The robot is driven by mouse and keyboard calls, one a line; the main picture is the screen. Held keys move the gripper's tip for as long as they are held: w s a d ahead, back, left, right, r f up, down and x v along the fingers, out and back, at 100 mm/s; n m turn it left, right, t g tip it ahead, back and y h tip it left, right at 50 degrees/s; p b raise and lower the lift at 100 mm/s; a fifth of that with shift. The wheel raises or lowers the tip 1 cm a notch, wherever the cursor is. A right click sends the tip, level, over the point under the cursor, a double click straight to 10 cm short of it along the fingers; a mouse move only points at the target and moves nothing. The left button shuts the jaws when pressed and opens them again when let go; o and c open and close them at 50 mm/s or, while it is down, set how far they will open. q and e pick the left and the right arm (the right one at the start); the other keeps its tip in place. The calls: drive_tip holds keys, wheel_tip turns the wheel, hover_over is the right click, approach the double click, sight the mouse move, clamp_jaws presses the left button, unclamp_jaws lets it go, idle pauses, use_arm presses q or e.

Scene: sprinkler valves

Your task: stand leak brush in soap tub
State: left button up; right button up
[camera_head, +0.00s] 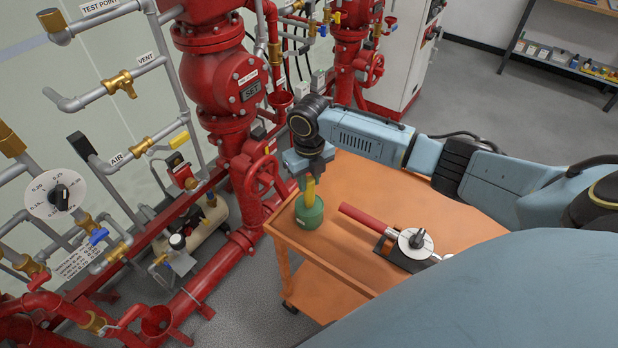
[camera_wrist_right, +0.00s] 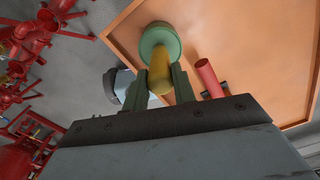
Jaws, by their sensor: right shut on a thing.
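The leak brush, with its yellow handle (camera_head: 310,188), is upright in my right gripper (camera_head: 311,178). The gripper is shut on the handle, which also shows between the fingers in the right wrist view (camera_wrist_right: 160,82). The round green soap tub (camera_head: 309,214) stands on the orange cart top near its left corner, directly below the gripper. It also shows in the right wrist view (camera_wrist_right: 173,36). The brush's lower end meets the tub's opening in both views; how deep it sits and whether it touches the bottom are hidden. My left gripper is not in view.
A red-handled tool (camera_head: 362,218) and a dial with a black knob (camera_head: 416,243) lie on the cart top (camera_head: 362,182), right of the tub. Red pipework and a valve wheel (camera_head: 264,178) stand close to the cart's left. The cart's back middle is clear.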

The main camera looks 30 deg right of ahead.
drive_tip(key=o, duration=1)
drive_tip(key=shift+r, duration=0.15)
wheel_tip(320, 180, up, 12)
